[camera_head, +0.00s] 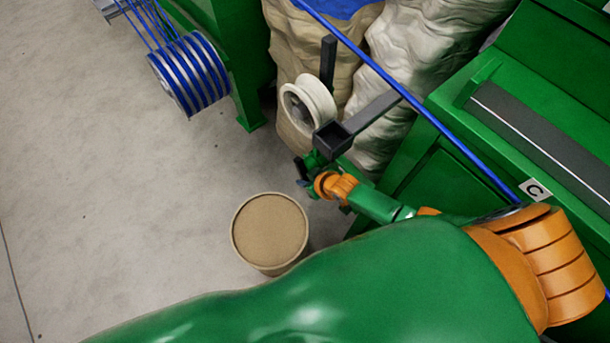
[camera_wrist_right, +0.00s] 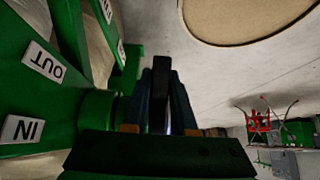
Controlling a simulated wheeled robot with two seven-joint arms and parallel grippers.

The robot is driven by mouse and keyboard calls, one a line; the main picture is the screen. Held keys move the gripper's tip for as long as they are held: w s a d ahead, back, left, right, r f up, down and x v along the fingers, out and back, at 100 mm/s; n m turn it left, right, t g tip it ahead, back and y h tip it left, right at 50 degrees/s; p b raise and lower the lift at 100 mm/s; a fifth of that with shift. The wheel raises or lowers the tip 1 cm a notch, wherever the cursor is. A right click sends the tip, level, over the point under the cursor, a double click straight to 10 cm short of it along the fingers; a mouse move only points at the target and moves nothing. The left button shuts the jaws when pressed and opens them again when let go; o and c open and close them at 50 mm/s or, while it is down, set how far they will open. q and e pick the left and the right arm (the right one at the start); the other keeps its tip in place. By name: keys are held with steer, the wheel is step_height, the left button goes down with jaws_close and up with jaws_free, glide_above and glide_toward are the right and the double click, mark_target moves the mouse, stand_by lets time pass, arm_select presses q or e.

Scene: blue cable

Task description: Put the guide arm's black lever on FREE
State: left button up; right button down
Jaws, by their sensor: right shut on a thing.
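The guide arm is a grey bar (camera_head: 372,112) with a black block (camera_head: 332,140) at its near end, beside a white grooved wheel (camera_head: 310,100). My right gripper (camera_head: 304,172) is just below and left of that block. In the right wrist view, my right gripper (camera_wrist_right: 160,105) is shut on the black lever (camera_wrist_right: 160,80), which stands between its two fingers. The lever cannot be made out in the head view. A white OUT label (camera_wrist_right: 44,62) and IN label (camera_wrist_right: 21,129) are left of the gripper; no FREE label is readable. My left gripper is not seen.
A round tan-topped drum (camera_head: 269,232) stands on the floor below my right gripper. A blue cable (camera_head: 400,88) runs diagonally past the guide arm. A blue-wound spool (camera_head: 188,75) is at upper left. Green machinery (camera_head: 450,165) lies right; the left floor is clear.

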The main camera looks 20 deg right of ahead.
steer(key=shift+s+f, duration=0.1)
stand_by(0.3)
steer(key=c, duration=0.7)
jaws_free()
steer(key=p+v, duration=0.4)
steer(key=v, duration=0.3)
